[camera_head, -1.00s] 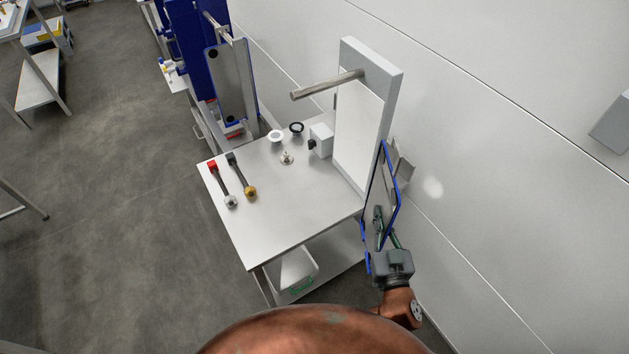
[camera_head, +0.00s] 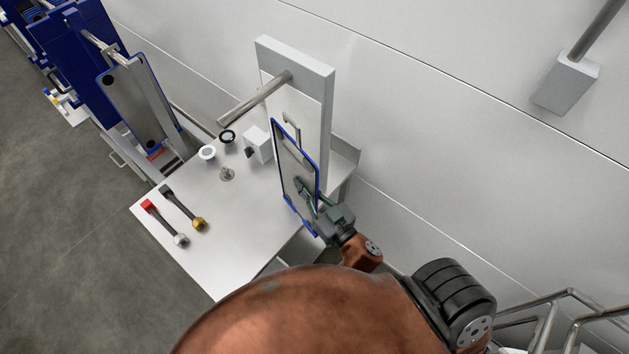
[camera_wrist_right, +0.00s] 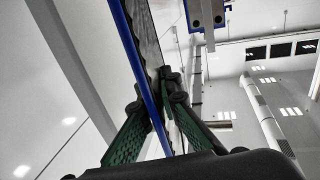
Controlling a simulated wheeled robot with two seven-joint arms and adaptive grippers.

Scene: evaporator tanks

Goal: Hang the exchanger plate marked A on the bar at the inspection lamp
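The exchanger plate (camera_head: 296,160), grey with a blue edge, is held upright and slightly tilted by my right gripper (camera_head: 307,192). No letter on it is readable. A hanging loop (camera_head: 291,127) stands at its top. In the right wrist view the blue-edged plate (camera_wrist_right: 142,72) runs between the two green fingers of the gripper (camera_wrist_right: 160,103). The metal bar (camera_head: 252,99) sticks out from the upper part of the pale inspection lamp panel (camera_head: 307,93). The plate is in front of the panel's lower part, below and right of the bar, apart from it. My left gripper is out of view.
The white table (camera_head: 177,252) carries a red-ended tool (camera_head: 163,220), a dark-and-gold tool (camera_head: 183,207), a white ring (camera_head: 207,153), a black ring (camera_head: 228,136) and a small white box (camera_head: 257,145). Another plate (camera_head: 137,100) hangs at the blue rack (camera_head: 75,50). A wall stands behind.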

